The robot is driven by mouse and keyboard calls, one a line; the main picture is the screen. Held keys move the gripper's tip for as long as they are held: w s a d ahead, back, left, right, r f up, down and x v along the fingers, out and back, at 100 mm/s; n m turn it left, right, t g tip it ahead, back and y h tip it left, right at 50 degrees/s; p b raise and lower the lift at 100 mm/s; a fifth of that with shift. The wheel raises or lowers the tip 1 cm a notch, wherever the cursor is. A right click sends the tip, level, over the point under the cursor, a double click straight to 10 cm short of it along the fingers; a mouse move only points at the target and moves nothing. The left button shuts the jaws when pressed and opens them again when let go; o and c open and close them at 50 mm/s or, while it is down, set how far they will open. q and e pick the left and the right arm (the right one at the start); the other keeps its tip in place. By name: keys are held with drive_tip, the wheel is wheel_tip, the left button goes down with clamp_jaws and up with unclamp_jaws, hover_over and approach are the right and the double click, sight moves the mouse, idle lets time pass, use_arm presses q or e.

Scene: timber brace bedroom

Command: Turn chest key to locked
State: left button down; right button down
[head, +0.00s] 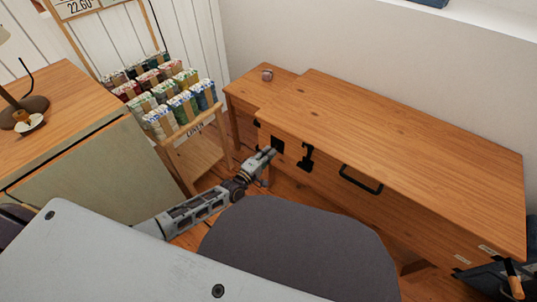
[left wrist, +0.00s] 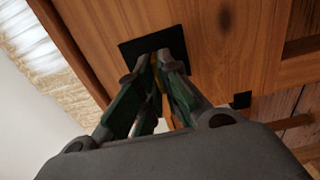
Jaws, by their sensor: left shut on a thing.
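The wooden chest (head: 420,130) stands against the wall, its lid down. A square black lock plate (head: 278,145) is on its front, left of a black latch. My left gripper (head: 268,154) reaches the chest front at this plate. In the left wrist view the gripper (left wrist: 155,62) is shut right in front of the black plate (left wrist: 130,50). A thin brassy sliver of the chest key (left wrist: 156,66) shows between its fingers. The fingers hide most of the key, so its turn angle cannot be told. My right gripper is out of view.
A black latch (head: 306,157) and a black handle (head: 361,180) are on the chest front. A rack of colourful packets (head: 170,95) stands left of the chest. A dark rounded seat (head: 300,245) lies in front. A wooden cabinet (head: 75,150) is at left.

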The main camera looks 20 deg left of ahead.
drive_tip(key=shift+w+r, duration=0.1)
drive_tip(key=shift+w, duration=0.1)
use_arm(q)
drive_tip(key=c, duration=1.6)
unclamp_jaws()
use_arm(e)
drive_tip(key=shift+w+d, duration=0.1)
use_arm(q)
drive_tip(key=shift+v, duration=6.05)
